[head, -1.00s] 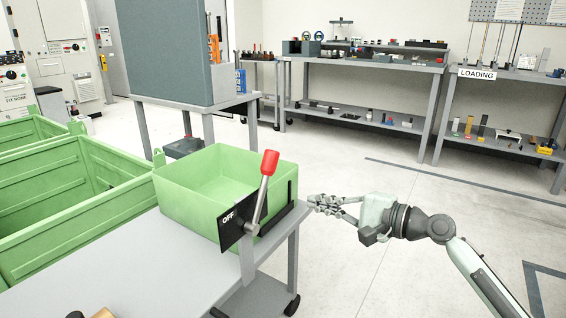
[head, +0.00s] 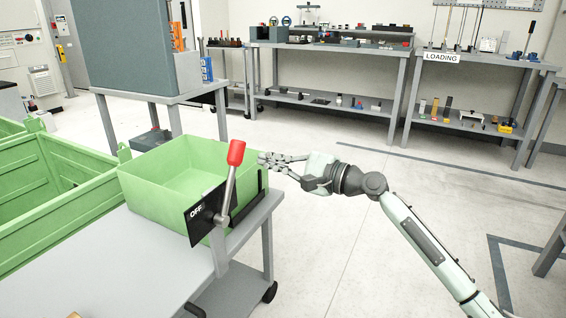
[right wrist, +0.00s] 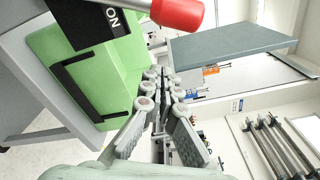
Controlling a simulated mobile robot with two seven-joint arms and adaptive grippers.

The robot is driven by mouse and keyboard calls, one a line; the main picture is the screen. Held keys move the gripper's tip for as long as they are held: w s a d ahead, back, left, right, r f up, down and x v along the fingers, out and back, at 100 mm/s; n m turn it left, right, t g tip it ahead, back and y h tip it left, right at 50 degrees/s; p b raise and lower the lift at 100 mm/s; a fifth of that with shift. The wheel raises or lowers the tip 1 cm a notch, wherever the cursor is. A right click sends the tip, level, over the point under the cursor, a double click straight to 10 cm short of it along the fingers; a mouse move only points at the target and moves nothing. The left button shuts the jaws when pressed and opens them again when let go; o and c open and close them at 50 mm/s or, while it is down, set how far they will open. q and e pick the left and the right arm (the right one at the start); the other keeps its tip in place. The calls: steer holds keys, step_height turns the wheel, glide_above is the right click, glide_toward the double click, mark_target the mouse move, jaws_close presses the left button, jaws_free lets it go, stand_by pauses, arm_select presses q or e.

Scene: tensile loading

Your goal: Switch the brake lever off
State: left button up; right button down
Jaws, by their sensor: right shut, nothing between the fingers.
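The brake lever (head: 229,185) has a red grip and a metal shaft that stands up, leaning slightly right. It is mounted by a black plate (head: 203,213) marked OFF at the front of a green bin on a grey cart. In the right wrist view the red grip (right wrist: 178,14) shows at the top, beside a black plate (right wrist: 85,20) marked ON. My right gripper (head: 265,160) is shut and empty, to the right of the red grip and apart from it in the picture. Its fingers (right wrist: 155,82) point past the bin in the wrist view. My left gripper is out of view.
The green bin (head: 150,194) sits on the grey cart (head: 120,265). Larger green crates (head: 75,180) stand at left. A grey-blue cabinet (head: 140,50) is behind. Benches, one with a LOADING sign (head: 441,57), line the back.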

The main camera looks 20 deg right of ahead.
mark_target(230, 181)
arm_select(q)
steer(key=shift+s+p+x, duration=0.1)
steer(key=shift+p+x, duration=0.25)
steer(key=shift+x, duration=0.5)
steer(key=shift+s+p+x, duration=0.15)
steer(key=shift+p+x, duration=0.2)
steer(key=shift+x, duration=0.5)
arm_select(e)
steer(key=shift+w+a+r, duration=0.1)
steer(key=shift+a+r, duration=0.15)
steer(key=shift+a, duration=0.45)
steer(key=shift+a+r, duration=0.3)
steer(key=shift+a, duration=0.45)
steer(key=shift+w+a+r, duration=0.1)
steer(key=shift+a+r, duration=0.15)
steer(key=shift+a, duration=0.45)
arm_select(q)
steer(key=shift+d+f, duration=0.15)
